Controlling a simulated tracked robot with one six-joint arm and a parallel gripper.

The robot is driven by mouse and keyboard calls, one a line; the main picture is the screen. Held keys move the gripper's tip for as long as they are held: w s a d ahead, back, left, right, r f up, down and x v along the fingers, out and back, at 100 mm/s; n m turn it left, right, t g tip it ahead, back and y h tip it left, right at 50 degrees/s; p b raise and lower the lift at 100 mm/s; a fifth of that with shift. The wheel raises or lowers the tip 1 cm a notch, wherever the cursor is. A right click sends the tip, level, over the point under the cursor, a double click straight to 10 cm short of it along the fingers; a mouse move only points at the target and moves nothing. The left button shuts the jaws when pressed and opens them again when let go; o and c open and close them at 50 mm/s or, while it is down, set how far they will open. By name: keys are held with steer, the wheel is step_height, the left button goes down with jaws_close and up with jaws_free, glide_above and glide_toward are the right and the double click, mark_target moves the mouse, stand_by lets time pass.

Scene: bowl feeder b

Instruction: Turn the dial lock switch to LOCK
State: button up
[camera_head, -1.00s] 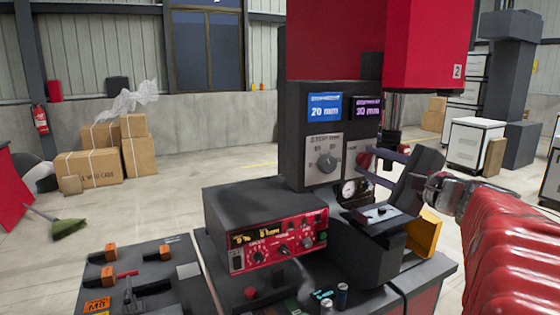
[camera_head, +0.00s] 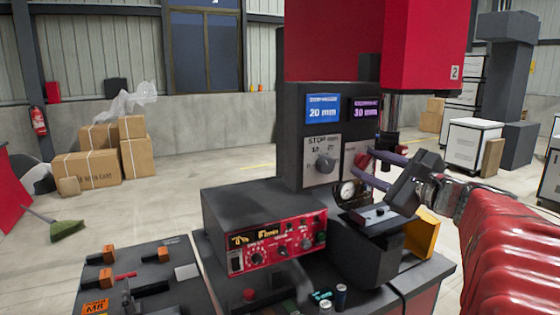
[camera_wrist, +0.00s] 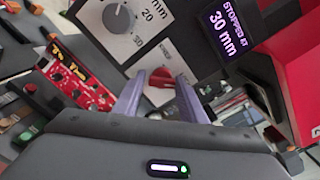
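The dial lock switch is a small red knob (camera_wrist: 162,78) on a pale plate, low on the dark control panel. In the head view the red knob (camera_head: 362,160) is partly hidden by my fingers. My gripper (camera_wrist: 162,80) is open, with its two purple fingers apart, one on each side of the knob in the wrist view. Gaps show between the knob and the fingers; I cannot tell how deep the tips reach. In the head view my gripper (camera_head: 365,161) points left at the panel. The plate's lettering around the knob is unreadable.
A larger grey dial (camera_head: 325,163) on a plate is left of the switch, under blue and purple displays (camera_head: 323,112). A round gauge (camera_head: 347,191) sits below my fingers. A red-fronted control box (camera_head: 278,243) stands lower left. The red machine head (camera_head: 428,45) hangs above.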

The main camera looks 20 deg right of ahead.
steer(key=o, duration=0.4)
steer(key=shift+r, duration=0.1)
steer(key=shift+c, duration=0.2)
steer(key=s, duration=1.3)
steer(key=shift+s+d, duration=0.2)
steer(key=shift+s, duration=0.2)
